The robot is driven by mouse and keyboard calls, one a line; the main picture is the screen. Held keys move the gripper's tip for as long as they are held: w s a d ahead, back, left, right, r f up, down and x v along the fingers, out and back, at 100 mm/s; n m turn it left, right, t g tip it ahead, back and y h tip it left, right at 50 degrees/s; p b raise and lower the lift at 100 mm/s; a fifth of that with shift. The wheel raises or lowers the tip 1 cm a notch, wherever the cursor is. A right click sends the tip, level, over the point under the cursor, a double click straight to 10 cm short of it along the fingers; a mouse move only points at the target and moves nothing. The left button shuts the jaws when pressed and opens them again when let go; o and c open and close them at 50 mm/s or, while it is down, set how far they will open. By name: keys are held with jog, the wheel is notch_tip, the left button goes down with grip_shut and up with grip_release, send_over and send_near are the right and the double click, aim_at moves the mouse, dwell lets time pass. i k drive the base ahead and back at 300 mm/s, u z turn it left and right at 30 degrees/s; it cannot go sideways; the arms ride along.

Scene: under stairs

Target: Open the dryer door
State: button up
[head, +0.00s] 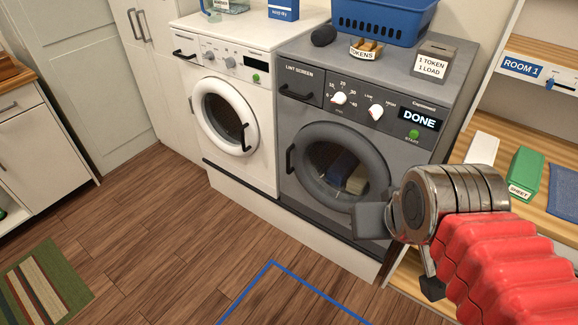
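The dryer (268,125) is the dark grey machine right of centre, with a display reading "DONE" above its door. Its round dryer door (317,195) looks shut, and some cloth shows through the glass. The door's dark vertical handle (289,159) is on the door's left side. My gripper (402,254) is at the right, in front of the dryer's lower right part. Its two fingers are spread apart and nothing shows between them. It is well away from the handle. My wrist and red arm sleeve hide the dryer's lower right corner.
A white washer (236,168) stands left of the dryer. On the dryer top are a blue basket (375,25), a tokens holder (365,50) and a grey token box (433,62). Wooden shelves (553,95) stand at right. Blue tape (272,264) marks clear floor in front.

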aim_at(378, 176)
jog(key=u, duration=0.35)
jog(key=k, duration=0.5)
jog(key=u, duration=1.05)
jog(key=k, duration=0.85)
jog(key=u, duration=0.1)
jog(key=i, duration=0.8)
jog(key=z, duration=0.7)
jog(key=i, duration=1.4)
jog(key=u, duration=0.35)
